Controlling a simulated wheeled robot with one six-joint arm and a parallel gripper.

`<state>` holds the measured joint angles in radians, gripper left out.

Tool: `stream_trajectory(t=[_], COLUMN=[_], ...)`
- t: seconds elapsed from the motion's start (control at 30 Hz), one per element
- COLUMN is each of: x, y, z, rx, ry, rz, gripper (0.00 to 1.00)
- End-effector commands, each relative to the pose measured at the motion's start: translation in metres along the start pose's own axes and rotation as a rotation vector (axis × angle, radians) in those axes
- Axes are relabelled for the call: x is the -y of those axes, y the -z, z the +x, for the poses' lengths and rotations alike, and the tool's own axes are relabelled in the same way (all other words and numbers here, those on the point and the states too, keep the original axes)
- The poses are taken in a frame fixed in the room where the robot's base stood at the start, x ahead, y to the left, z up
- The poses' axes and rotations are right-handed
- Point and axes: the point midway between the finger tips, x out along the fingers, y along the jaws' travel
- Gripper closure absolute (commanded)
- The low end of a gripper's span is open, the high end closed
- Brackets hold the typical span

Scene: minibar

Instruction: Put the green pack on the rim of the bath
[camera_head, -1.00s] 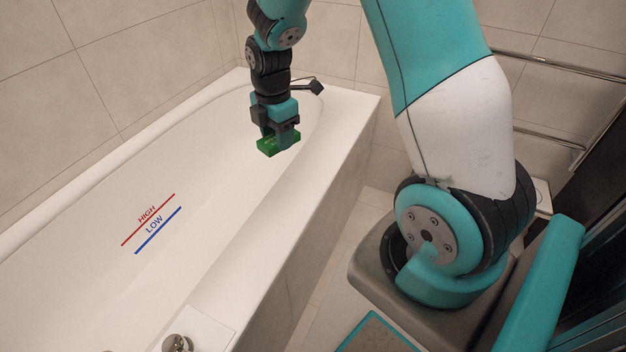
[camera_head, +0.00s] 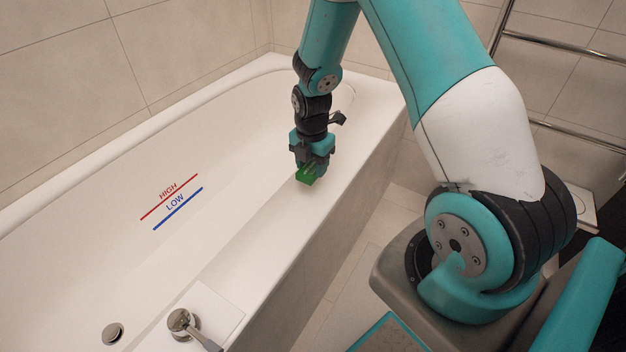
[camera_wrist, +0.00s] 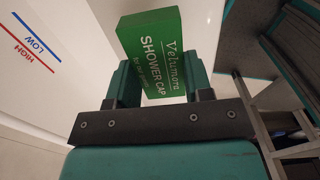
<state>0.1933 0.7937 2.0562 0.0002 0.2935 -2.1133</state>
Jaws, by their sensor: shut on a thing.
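The green pack (camera_head: 306,175) is held in my gripper (camera_head: 309,168), low over the right-hand rim of the bath (camera_head: 272,229). In the wrist view the pack (camera_wrist: 152,50) reads "Velumora SHOWER CAP" and sits between the two teal fingers of my gripper (camera_wrist: 158,80), which are shut on it. The head view does not clearly show whether the pack touches the rim.
The bath basin, with red HIGH and blue LOW lines (camera_head: 170,201), lies left of the gripper. A drain (camera_head: 112,333) and a metal tap fitting (camera_head: 183,323) are at the near end. Metal rails (camera_head: 565,58) are on the right wall. The rim around the pack looks clear.

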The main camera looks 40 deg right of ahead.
Motion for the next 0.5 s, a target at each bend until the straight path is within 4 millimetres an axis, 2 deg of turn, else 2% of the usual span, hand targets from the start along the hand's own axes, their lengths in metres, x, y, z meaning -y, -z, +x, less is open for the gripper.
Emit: stream_trajectory(t=[0.17, 0.37, 0.5], x=[0.000, 0.000, -0.001], y=[0.000, 0.000, -0.001], z=[0.014, 0.045, 0.047], rx=[0.000, -0.001, 0.001], ry=[0.000, 0.002, -0.002], rz=[0.000, 0.001, 0.001], gripper=[0.76, 0.76, 0.76])
